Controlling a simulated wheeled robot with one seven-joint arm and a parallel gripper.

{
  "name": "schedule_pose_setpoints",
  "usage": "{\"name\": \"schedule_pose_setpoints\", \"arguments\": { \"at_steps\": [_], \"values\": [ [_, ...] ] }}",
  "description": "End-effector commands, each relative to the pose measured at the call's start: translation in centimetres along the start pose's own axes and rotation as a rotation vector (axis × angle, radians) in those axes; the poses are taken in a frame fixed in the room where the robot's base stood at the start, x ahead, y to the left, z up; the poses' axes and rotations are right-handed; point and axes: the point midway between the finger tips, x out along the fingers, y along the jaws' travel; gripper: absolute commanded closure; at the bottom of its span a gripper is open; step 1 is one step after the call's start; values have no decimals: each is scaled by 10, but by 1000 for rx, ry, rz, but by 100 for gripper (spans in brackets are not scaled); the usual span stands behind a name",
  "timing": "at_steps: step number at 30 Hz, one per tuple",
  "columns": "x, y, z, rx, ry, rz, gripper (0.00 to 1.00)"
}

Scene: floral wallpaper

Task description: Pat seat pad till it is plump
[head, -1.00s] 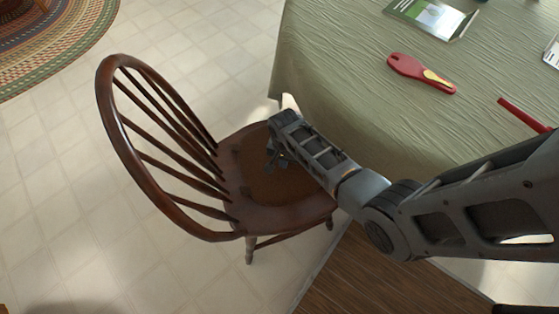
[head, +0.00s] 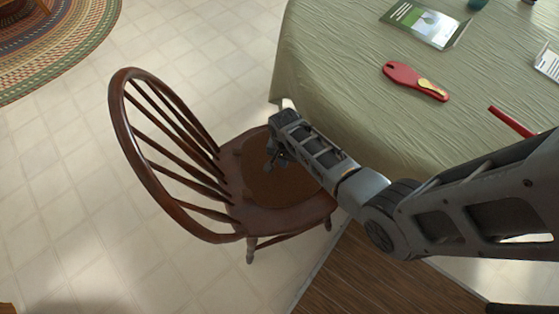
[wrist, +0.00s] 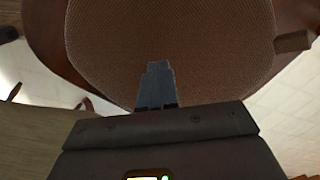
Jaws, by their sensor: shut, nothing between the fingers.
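The seat pad (head: 268,188) is a flat brown woven cushion on the seat of a dark wooden chair (head: 128,140). In the wrist view the pad (wrist: 170,40) fills the upper middle, with its rounded edge showing. My gripper (head: 272,168) is over the pad, and my arm reaches in from the right. In the wrist view the closed fingertips (wrist: 157,68) of my gripper point at the pad with nothing between them. I cannot tell whether they touch it. My arm hides the pad's right part in the head view.
A table with a green cloth (head: 350,90) stands close behind the chair, on the arm's side. On it lie a red-handled tool (head: 415,80), a booklet (head: 425,22) and a red stick (head: 512,121). Pale tiled floor (head: 60,200) is clear at left. A striped rug (head: 70,45) lies far left.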

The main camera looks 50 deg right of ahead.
Motion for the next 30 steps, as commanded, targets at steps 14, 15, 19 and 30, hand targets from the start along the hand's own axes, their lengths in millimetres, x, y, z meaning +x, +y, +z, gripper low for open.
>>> {"name": "schedule_pose_setpoints", "arguments": {
  "at_steps": [14, 15, 19, 30],
  "values": [
    [-45, 0, 0, 0, 0, 0, 100],
    [-49, 0, 0, 0, 0, 0, 100],
    [-60, 0, 0, 0, 0, 0, 100],
    [-60, 0, 0, 0, 0, 0, 100]
  ]
}}
